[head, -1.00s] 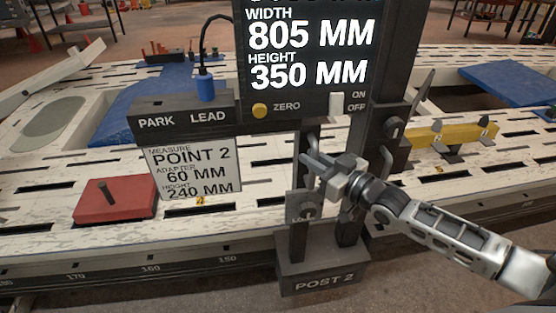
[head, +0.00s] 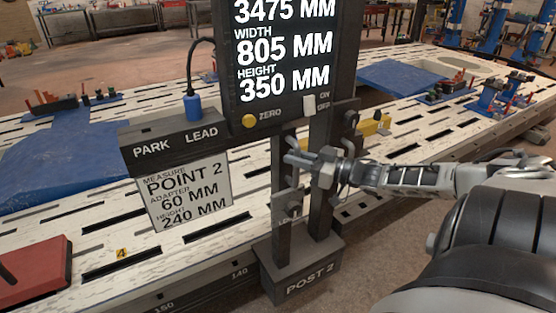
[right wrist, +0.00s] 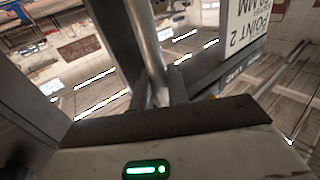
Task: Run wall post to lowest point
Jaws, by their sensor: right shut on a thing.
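The wall post (head: 318,220) stands upright at the front edge of the long slotted bench, its foot labelled POST 2. It has two dark uprights, a display (head: 283,60) reading 3475 MM, WIDTH 805 MM and HEIGHT 350 MM, and a ZERO button. My right gripper (head: 308,163) reaches in from the right at the uprights, below the display, and is shut on a part of the post. The exact part held is hidden by the fingers. The right wrist view shows dark and metal bars close up, with the fingertips not clear. My left gripper is not in view.
A card (head: 190,192) on the post reads POINT 2, ADAPTER 60 MM, HEIGHT 240 MM. A blue lead plug (head: 193,106) sits on the PARK LEAD bar. A red block (head: 35,270) lies on the bench (head: 180,248) at lower left. A yellow part (head: 374,126) stands behind the post.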

